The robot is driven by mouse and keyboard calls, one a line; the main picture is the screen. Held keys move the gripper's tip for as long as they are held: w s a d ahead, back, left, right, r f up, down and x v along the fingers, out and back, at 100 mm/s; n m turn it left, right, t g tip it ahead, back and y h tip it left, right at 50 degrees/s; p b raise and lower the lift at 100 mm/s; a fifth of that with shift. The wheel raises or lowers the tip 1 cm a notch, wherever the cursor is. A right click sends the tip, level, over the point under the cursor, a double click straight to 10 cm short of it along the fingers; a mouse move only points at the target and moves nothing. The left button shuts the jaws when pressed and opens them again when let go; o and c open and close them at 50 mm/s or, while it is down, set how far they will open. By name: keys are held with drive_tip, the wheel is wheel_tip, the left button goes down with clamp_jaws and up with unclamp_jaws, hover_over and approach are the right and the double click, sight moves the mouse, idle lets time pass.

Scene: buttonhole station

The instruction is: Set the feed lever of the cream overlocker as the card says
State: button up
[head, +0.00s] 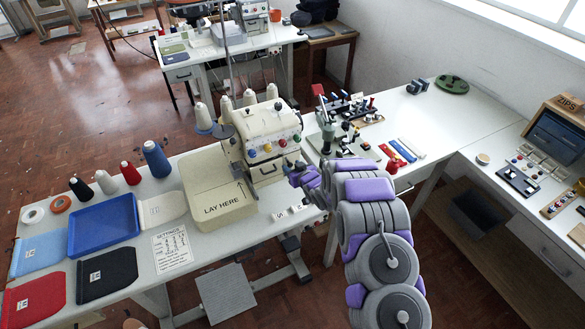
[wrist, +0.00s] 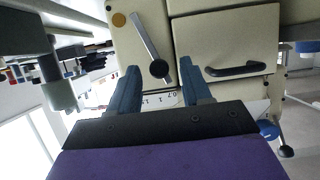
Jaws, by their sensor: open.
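The cream overlocker (head: 268,130) stands on the white table, with coloured dials on its front. In the wrist view its cream face (wrist: 215,45) fills the upper middle. The feed lever (wrist: 150,45) is a flat silver bar with a black round knob, slanting down to the right. Part of a number scale (wrist: 160,99) shows below the knob; its full range is hidden. My gripper (wrist: 161,88) is open, with one blue finger on each side below the knob, holding nothing. In the head view my gripper (head: 294,170) is at the machine's front right. The settings card (head: 172,248) lies on the table; its small print is unreadable.
A cream "LAY HERE" tray (head: 226,208) is left of my gripper. Beside the lever is a cream panel with a black handle (wrist: 237,69). A microscope-like device (head: 328,128) stands right of the machine. Thread cones (head: 156,160) and a blue tray (head: 103,226) are at left.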

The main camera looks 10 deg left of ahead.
drive_tip(key=shift+w+a+f, duration=0.1)
drive_tip(key=shift+w+f, duration=0.05)
drive_tip(key=shift+w, duration=0.05)
clamp_jaws()
idle(0.5)
